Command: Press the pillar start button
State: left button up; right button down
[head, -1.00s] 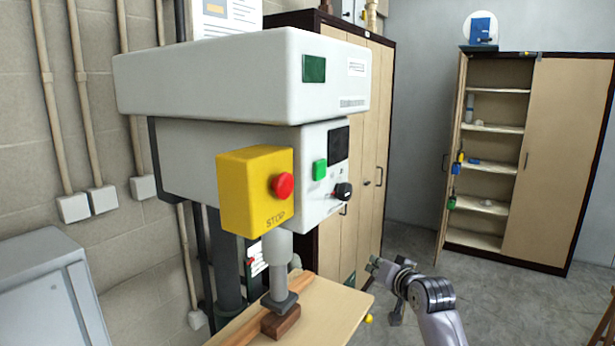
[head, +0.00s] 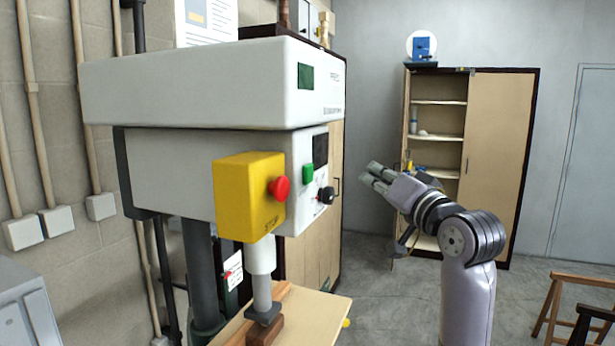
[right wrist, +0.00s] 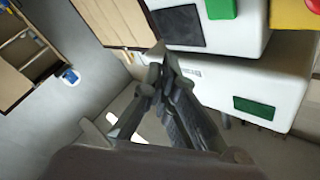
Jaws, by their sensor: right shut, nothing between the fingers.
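The pillar drill (head: 200,85) stands at the left with a white head. Its green start button (head: 308,174) is on the front panel, below a dark display (head: 320,150) and beside a black knob (head: 326,195). The green button also shows at the top of the right wrist view (right wrist: 221,9). My right gripper (head: 370,172) is shut and empty, to the right of the panel at about button height in the picture, apart from it. In the right wrist view its fingers (right wrist: 158,62) point toward the panel's edge. My left gripper is not in view.
A yellow stop box (head: 245,195) with a red button (head: 279,188) juts out just left of the green button. A wooden work table (head: 312,308) sits below the drill. An open cabinet (head: 500,150) and stools (head: 570,305) stand at the right.

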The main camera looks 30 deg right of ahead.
aim_at(308, 174)
pick_arm(q)
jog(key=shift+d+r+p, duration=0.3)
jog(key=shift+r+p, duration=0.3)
jog(key=shift+p, duration=0.05)
pick_arm(e)
jog(key=w+a, duration=0.5)
jog(key=w, duration=0.1)
jog(key=shift+w+a, duration=0.35)
jog(key=shift+w, duration=0.05)
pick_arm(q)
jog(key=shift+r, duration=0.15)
pick_arm(e)
jog(key=shift+w, duration=0.1)
dwell(0.7)
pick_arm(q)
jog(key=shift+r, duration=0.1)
pick_arm(e)
jog(key=shift+w+a, duration=0.25)
jog(key=shift+a, duration=0.05)
pick_arm(q)
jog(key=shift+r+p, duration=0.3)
jog(key=shift+p, duration=0.2)
pick_arm(e)
jog(key=shift+w+a, duration=0.3)
jog(key=shift+w, duration=0.05)
jog(key=shift+s+d, duration=0.1)
dwell(0.6)
jog(key=shift+s+d, duration=0.45)
jog(key=shift+s, duration=0.1)
